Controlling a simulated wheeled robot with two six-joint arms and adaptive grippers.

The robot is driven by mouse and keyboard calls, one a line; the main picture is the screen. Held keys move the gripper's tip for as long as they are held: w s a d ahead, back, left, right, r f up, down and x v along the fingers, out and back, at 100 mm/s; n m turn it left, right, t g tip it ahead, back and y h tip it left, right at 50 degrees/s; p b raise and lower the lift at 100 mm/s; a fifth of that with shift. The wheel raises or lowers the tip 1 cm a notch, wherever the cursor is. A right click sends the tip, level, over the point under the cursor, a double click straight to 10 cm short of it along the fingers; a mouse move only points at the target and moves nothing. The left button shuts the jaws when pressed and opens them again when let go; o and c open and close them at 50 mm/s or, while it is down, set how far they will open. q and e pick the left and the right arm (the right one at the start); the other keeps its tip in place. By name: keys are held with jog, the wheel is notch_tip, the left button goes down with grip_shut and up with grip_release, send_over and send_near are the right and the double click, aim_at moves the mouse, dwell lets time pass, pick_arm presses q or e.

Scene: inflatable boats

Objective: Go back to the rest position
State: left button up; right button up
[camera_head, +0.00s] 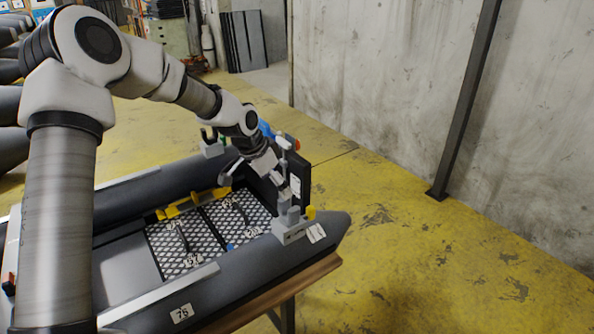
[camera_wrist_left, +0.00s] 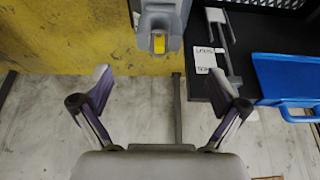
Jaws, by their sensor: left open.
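My left arm reaches in from the left in the head view, over the grey inflatable boat (camera_head: 180,315). Its left gripper (camera_head: 284,182) is at the boat's far right end, close to the dark upright transom board (camera_head: 304,172). In the left wrist view the left gripper (camera_wrist_left: 160,92) has its two fingers wide apart, with nothing between them. A grey fitting with a yellow piece (camera_wrist_left: 160,30) lies just beyond the fingertips. My right gripper is not in view.
The boat holds metal mesh floor panels (camera_head: 235,215) and a yellow piece (camera_head: 190,203). It rests on a wooden-edged stand (camera_head: 325,266). Yellow floor (camera_head: 430,240) is clear to the right, up to a concrete wall with a dark post (camera_head: 468,95). A blue object (camera_wrist_left: 288,78) shows in the wrist view.

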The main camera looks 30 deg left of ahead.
pick_arm(q)
jog(key=s+d+f+n+g, duration=0.1)
jog(key=s+d+f, duration=0.3)
jog(key=f, duration=0.3)
jog(key=s+d+f+n+g, duration=0.1)
jog(key=s+d+f, duration=0.35)
jog(key=f, duration=0.35)
jog(key=s+d+f+n, duration=0.1)
jog(key=s+d+f, duration=0.2)
jog(key=s+f, duration=0.3)
jog(key=s+d+f+n+g+y, duration=0.1)
jog(key=s+f, duration=0.3)
jog(key=s, duration=0.5)
jog(key=s+d+f+n+g, duration=0.1)
jog(key=s+d+f, duration=0.2)
jog(key=s, duration=0.7)
notch_tip(320, 180, down, 2)
jog(key=shift+s+f+y, duration=0.15)
jog(key=shift+s+y, duration=0.05)
jog(key=shift+y, duration=0.2)
jog(key=shift+a, duration=0.1)
